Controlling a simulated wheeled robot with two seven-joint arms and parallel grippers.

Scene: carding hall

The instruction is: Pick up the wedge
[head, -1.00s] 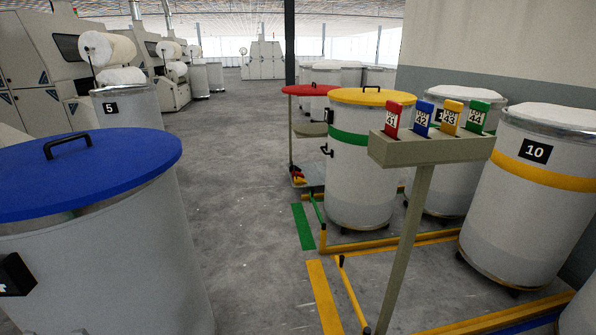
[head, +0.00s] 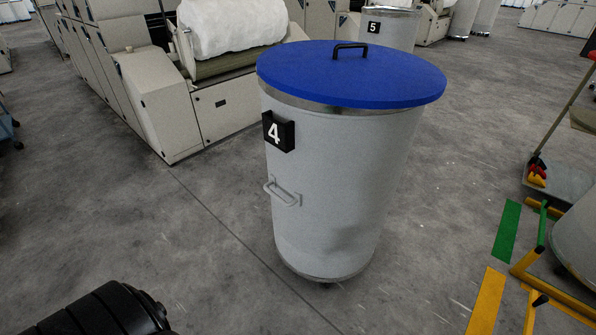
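Several small red and yellow pieces, possibly wedges (head: 538,172), lie on a low grey platform (head: 560,185) at the right edge of the head view. They are too small for me to make out their exact shape. No other wedge-like thing shows. Neither of my grippers is in view.
A grey can marked 4 (head: 330,190) with a blue lid (head: 350,75) stands upright in the middle. Machines (head: 165,110) stand behind it, left. Can 5 (head: 392,28) is at the back. Green (head: 507,230) and yellow (head: 487,300) floor strips lie right.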

